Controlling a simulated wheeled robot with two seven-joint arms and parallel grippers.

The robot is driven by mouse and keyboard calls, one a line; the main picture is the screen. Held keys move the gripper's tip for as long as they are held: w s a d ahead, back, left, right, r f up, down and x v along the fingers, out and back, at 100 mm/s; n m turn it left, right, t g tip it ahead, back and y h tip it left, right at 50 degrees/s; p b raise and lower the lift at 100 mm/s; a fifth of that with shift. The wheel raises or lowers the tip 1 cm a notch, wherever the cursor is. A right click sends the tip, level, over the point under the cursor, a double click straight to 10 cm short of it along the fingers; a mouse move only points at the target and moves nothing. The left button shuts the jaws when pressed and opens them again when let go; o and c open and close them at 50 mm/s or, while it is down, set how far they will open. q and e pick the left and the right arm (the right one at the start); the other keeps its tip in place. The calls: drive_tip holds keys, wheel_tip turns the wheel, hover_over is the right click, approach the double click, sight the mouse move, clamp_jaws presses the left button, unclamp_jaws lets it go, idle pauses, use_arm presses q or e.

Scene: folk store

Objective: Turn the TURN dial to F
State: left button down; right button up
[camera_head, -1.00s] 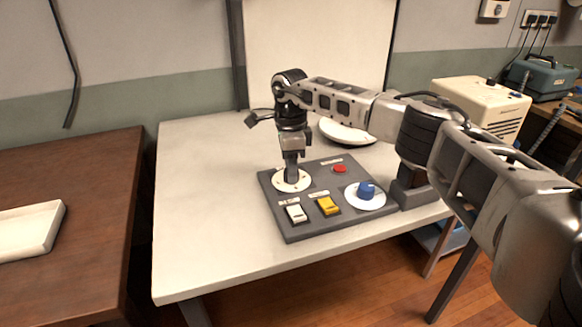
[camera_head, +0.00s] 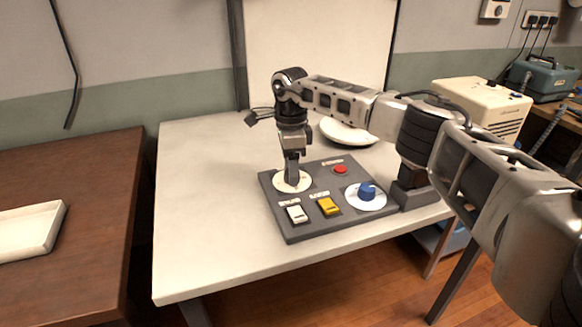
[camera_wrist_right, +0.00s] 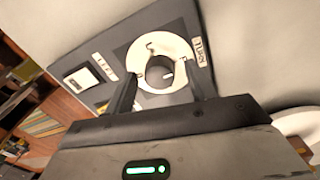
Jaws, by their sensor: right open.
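The TURN dial (camera_head: 303,184) is a white disc at the back left of a dark grey control panel (camera_head: 333,229). In the right wrist view the disc (camera_wrist_right: 176,47) has dark marks, a grey round middle and a TURN label (camera_wrist_right: 203,52) beside it. My right gripper (camera_head: 291,178) points down over this dial. In the wrist view its fingers (camera_wrist_right: 164,82) are open, one on each side of the middle. I cannot tell whether they touch it, nor which letter the dial points to. My left gripper is not in view.
The panel also carries a red button (camera_head: 340,169), a blue knob (camera_head: 367,191) on a white disc, a white switch (camera_head: 296,214) and a yellow switch (camera_head: 328,206). A round white object (camera_head: 347,132) lies behind. The white table (camera_head: 205,220) is clear at left.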

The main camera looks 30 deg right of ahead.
wheel_tip(320, 180, up, 16)
drive_tip(key=shift+w+d+f, duration=0.15)
drive_tip(key=shift+w+d, duration=0.05)
drive_tip(key=shift+w, duration=0.15)
drive_tip(key=shift+f, duration=0.1)
idle(0.4)
